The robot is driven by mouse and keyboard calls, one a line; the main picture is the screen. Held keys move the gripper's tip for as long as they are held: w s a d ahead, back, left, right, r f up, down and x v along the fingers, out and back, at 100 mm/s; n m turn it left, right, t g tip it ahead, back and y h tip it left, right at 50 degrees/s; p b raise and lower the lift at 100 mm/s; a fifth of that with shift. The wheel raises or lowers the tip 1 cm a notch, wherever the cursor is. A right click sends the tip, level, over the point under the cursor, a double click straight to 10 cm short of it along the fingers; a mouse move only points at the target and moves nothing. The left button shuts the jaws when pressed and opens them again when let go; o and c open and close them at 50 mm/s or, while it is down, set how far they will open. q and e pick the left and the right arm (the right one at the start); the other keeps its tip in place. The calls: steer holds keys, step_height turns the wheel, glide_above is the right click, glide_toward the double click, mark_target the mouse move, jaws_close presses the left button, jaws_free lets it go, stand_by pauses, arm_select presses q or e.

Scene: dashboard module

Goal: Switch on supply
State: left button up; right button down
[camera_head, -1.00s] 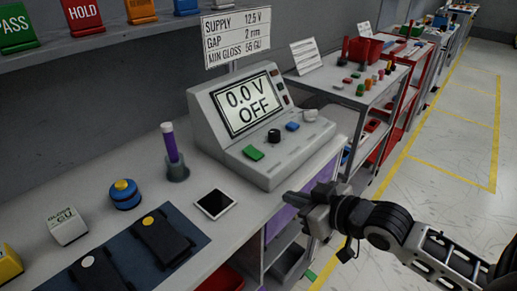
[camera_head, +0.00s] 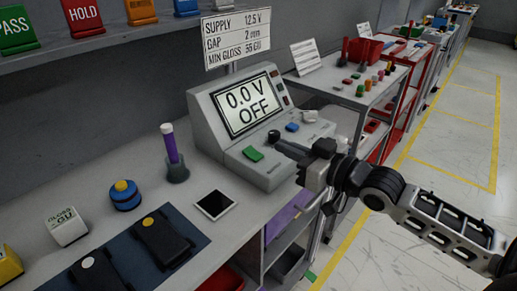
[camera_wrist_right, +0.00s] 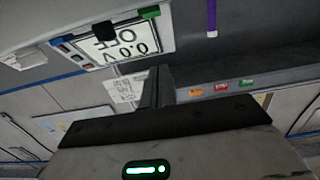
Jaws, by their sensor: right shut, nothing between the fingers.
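The grey supply unit (camera_head: 215,130) stands at the back of the bench, its display (camera_head: 249,105) reading 0.0 V OFF. In the right wrist view the shut fingers (camera_wrist_right: 158,88) point toward the supply's display (camera_wrist_right: 118,42), which appears upside down. My left gripper is not in view.
A sign (camera_head: 236,38) above the supply lists 12.5 V. A cart (camera_head: 340,100) stands behind right.

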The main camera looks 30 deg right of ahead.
glide_above(258, 157)
steer(key=shift+s+d+p, duration=0.25)
steer(key=shift+s+p, duration=0.1)
steer(key=shift+s, duration=0.05)
steer(key=f, duration=0.2)
steer(key=shift+w+a+f, duration=0.15)
steer(key=shift+w+f, duration=0.15)
steer(key=shift+f, duration=0.1)
steer(key=shift+w+f, duration=0.1)
steer(key=shift+f, duration=0.65)
